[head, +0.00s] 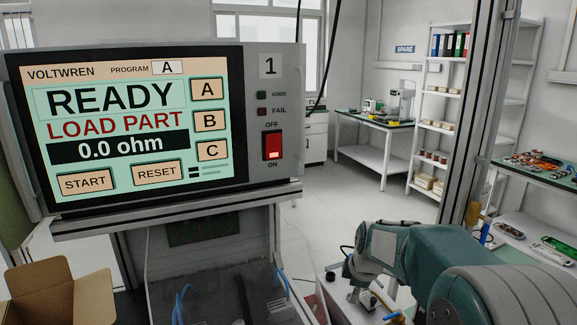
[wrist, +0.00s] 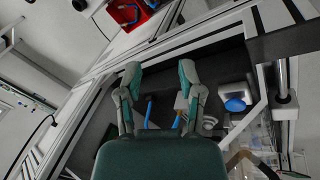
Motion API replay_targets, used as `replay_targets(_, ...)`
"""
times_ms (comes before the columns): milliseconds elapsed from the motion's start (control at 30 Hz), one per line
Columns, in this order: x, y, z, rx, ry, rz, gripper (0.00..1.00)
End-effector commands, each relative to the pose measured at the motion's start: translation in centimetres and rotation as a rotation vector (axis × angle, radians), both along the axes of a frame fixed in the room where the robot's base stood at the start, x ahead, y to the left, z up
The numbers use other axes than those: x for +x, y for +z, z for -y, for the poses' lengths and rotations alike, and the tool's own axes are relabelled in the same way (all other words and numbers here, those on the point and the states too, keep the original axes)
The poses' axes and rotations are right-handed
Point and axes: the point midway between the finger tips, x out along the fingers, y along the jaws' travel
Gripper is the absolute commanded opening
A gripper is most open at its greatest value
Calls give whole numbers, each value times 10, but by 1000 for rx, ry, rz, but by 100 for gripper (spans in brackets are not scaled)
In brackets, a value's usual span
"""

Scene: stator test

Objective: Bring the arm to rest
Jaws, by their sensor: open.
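My gripper (wrist: 160,72) is open in the wrist view, with its two grey and teal fingers spread apart and nothing held between them. It hangs over a dark bench area with blue parts (wrist: 149,110) below and between the fingers. I cannot tell the height above them. In the head view my teal and grey arm reaches in from the lower right corner, and its far end is partly hidden by its own links.
The test unit (head: 150,125) shows READY, LOAD PART and 0.0 ohm; its red switch (head: 272,145) is lit. An open cardboard box (head: 60,302) is at lower left. A metal post (head: 480,110) rises near my arm. A red bin (wrist: 128,14) lies beyond the fingers.

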Motion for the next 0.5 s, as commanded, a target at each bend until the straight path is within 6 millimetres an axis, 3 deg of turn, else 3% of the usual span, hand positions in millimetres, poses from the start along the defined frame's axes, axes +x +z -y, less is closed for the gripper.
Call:
replay_targets(33,-15,17,-1,17,-60,10,49)
replay_targets(200,-65,54,-3,83,-278,24,49)
replay_targets(500,-159,94,-5,216,-663,53,49)
